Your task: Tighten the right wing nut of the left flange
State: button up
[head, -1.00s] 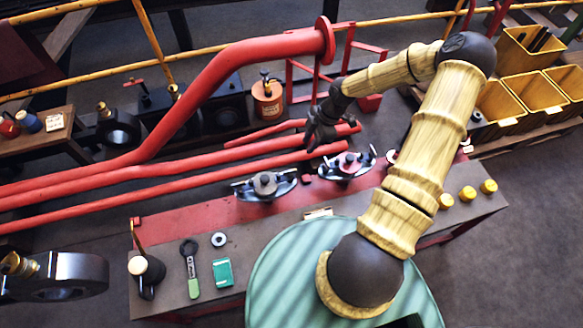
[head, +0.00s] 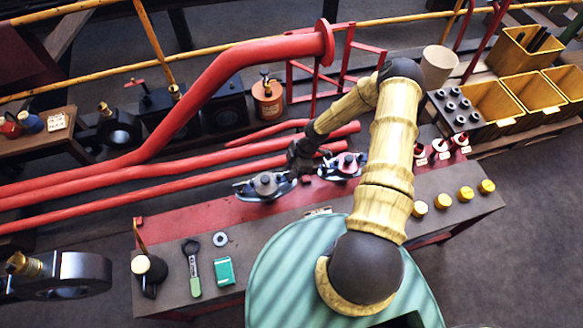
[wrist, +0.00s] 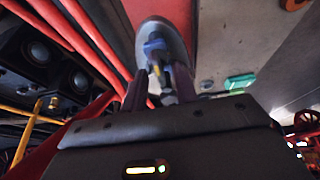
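The left flange (head: 265,186) is a dark metal oval with a round centre on the red bench strip. Its left wing nut (head: 240,186) is visible; its right end lies beside my gripper, and the right wing nut there is mostly hidden in the head view. My gripper (head: 297,165) hangs just above and beside that end. In the wrist view a flange (wrist: 165,32) lies ahead, with a small metal part between my two fingers (wrist: 159,88). The fingers look apart; contact is not clear. The right flange (head: 347,164) is close to the right of my gripper.
Red pipes (head: 150,190) run behind the flanges. On the bench lie a green-handled tool (head: 193,268), a washer (head: 220,239), a green box (head: 224,270) and several yellow caps (head: 443,201). Yellow bins (head: 490,100) stand at the back right.

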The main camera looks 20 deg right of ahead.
grip_shut()
jog(key=shift+m, duration=0.4)
jog(key=m+t+b, duration=0.1)
jog(key=m+b, duration=0.1)
jog(key=m, duration=0.1)
jog(key=m+t+b, duration=0.1)
jog(key=m+b, duration=0.1)
jog(key=m, duration=0.1)
jog(key=shift+s+a+f+t+h, duration=0.1)
jog(key=shift+s+t+h, duration=0.05)
jog(key=shift+t+h, duration=0.15)
jog(key=m+b, duration=0.1)
jog(key=m, duration=0.1)
jog(key=m+t+h+b, duration=0.1)
jog(key=m, duration=0.2)
jog(key=shift+a+m+h+b, duration=0.1)
jog(key=shift+m+h+b, duration=0.2)
jog(key=shift+b, duration=0.1)
jog(key=m+h+b, duration=0.1)
jog(key=m, duration=0.1)
jog(key=m+t+h+b, duration=0.1)
jog(key=m, duration=0.2)
jog(key=shift+a+m, duration=0.1)
jog(key=shift+m, duration=0.2)
jog(key=shift+r, duration=0.2)
